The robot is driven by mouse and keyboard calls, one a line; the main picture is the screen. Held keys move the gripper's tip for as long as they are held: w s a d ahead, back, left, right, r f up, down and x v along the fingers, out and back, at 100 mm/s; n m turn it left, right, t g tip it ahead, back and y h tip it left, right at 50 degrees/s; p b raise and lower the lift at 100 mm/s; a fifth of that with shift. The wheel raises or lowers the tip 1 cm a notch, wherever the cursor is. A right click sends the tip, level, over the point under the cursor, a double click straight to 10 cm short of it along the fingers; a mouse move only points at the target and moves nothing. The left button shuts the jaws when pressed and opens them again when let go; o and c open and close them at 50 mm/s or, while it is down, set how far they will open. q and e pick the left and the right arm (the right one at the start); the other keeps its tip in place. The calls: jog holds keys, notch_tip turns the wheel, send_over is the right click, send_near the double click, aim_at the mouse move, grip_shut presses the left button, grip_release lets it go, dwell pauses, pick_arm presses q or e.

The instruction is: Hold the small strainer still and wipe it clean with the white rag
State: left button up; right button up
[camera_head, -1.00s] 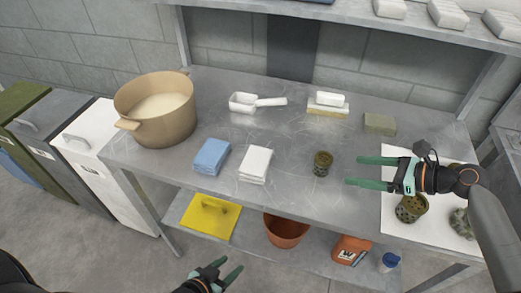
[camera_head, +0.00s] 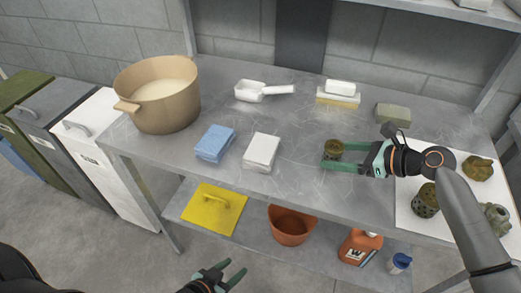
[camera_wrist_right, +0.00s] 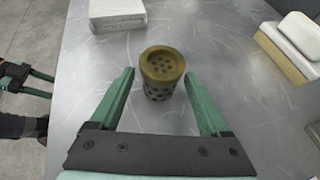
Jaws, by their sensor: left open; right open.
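The small strainer (camera_head: 333,149) is a brass-coloured perforated cup standing upright on the metal table. It also shows in the right wrist view (camera_wrist_right: 161,72). My right gripper (camera_head: 338,154) is open, with its green fingers on either side of the strainer; in the right wrist view a gap shows on both sides. The white rag (camera_head: 262,152) lies folded on the table to the left of the strainer, beside a folded blue cloth (camera_head: 215,143). My left gripper (camera_head: 226,275) is open and empty, low in front of the table.
A tan pot (camera_head: 158,95) stands at the back left, with a white scoop (camera_head: 262,91) to its right. A white mat (camera_head: 408,209) with several metal parts is at right.

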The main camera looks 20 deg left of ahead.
jog(key=shift+a+f, duration=0.15)
jog(key=shift+a, duration=0.05)
jog(key=shift+c, duration=0.2)
jog(key=c, duration=0.9)
